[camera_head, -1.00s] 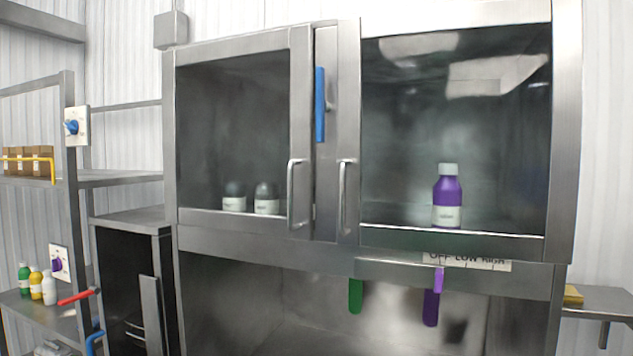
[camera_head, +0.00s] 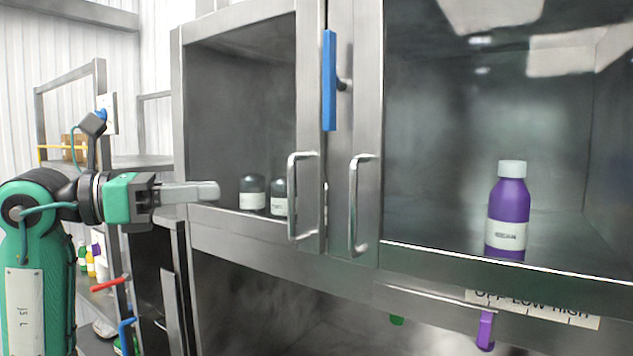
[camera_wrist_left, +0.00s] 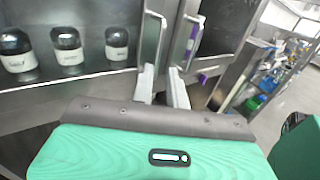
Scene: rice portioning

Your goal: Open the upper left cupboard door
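The upper left cupboard door (camera_head: 310,100) is a steel-framed glass door and looks shut. Its vertical bar handle (camera_head: 293,197) is at the door's lower right, and also shows in the left wrist view (camera_wrist_left: 152,38). My left gripper (camera_head: 217,190) is in front of the door, left of the handle in the head view. In the left wrist view its two fingers (camera_wrist_left: 161,70) are apart, with a narrow gap between them. Their tips are near the lower end of the handle, and nothing is visibly held. My right gripper is in neither view.
The right door's handle (camera_head: 353,205) is close beside the left one. A blue bar (camera_head: 329,80) is mounted above them. Dark-capped jars (camera_head: 252,192) and a purple bottle (camera_head: 508,212) stand inside the cupboard. Shelving (camera_head: 70,80) stands at the left.

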